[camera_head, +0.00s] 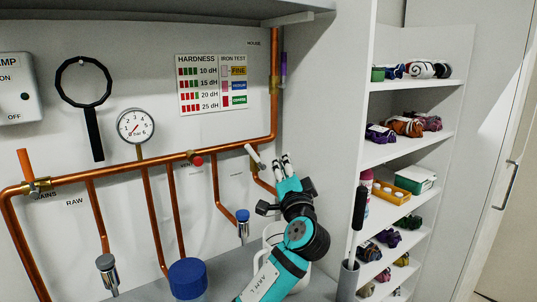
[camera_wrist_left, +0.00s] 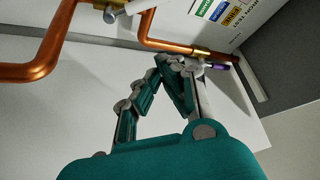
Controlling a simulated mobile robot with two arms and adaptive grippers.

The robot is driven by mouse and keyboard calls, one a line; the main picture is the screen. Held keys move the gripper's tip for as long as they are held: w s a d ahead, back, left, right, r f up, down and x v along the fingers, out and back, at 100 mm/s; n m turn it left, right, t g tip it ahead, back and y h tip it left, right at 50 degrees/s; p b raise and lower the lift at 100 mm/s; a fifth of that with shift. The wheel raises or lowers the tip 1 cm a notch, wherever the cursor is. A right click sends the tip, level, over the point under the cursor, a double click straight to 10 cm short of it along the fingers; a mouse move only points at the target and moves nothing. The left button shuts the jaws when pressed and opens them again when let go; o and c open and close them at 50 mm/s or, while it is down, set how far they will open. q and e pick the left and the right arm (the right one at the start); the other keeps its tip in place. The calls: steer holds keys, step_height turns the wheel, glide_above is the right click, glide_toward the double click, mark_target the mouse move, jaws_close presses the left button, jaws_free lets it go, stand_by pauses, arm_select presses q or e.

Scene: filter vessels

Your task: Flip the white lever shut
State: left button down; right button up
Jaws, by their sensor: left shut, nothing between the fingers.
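The white lever (camera_head: 254,155) sticks out at a slant from a brass fitting beside the copper pipe, near the pipe's right bend. My left gripper (camera_head: 286,162) is just to the right of the lever in the head view, fingers pointing up, tips close together and empty. I see a small gap in the picture between fingers and lever, but cannot tell the depth. In the left wrist view the closed fingertips (camera_wrist_left: 176,62) show against the white wall, below a brass fitting. I cannot make out the lever surely there. My right gripper is not in view.
Copper pipes (camera_head: 120,170) run along the wall, with a red-knobbed valve (camera_head: 197,161) and a pressure gauge (camera_head: 136,126). A white vessel (camera_head: 272,234) stands behind my left arm. A brush in a holder (camera_head: 348,279) and a shelf unit (camera_head: 410,86) stand at the right.

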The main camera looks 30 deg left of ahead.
mark_target(255, 157)
arm_select(q)
steer(key=w+a+p, duration=0.4)
steer(key=a, duration=0.4)
steer(key=shift+w+a+r+p, duration=0.15)
steer(key=shift+w+r+p, duration=0.05)
steer(key=shift+r+p, duration=0.15)
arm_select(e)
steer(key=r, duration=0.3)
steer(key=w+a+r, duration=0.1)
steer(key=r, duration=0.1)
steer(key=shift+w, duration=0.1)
arm_select(q)
steer(key=shift+f, duration=0.1)
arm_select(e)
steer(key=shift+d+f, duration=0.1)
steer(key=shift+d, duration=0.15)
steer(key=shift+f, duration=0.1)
